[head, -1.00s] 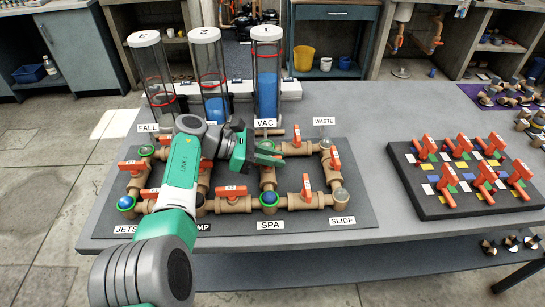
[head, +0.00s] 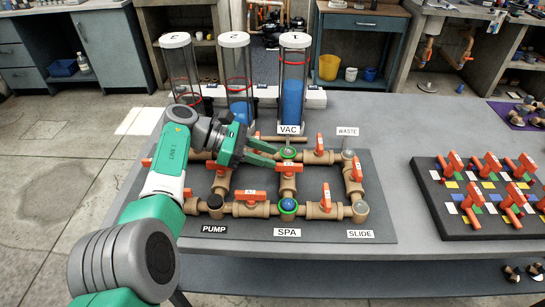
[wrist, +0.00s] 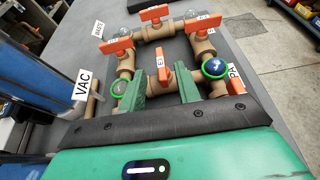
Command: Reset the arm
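My arm reaches over the left part of the pipe board (head: 375,180). My gripper (head: 274,153) is in the air by the board's middle, near the VAC label (head: 289,129). Its two green fingers are apart and empty; they also show apart in the wrist view (wrist: 162,92). An orange-handled valve (wrist: 160,78) appears between and beyond the fingers in that view. I cannot tell how far the fingertips are from it. The JETS and FALL labels are not visible in the head view now.
Three clear cylinders, one of them the tall number 1 tube (head: 292,85), stand behind the board. A dark board of orange handles (head: 480,190) lies at right. Bare grey table (head: 405,120) shows between the two boards. Raised valve handles stand around my gripper.

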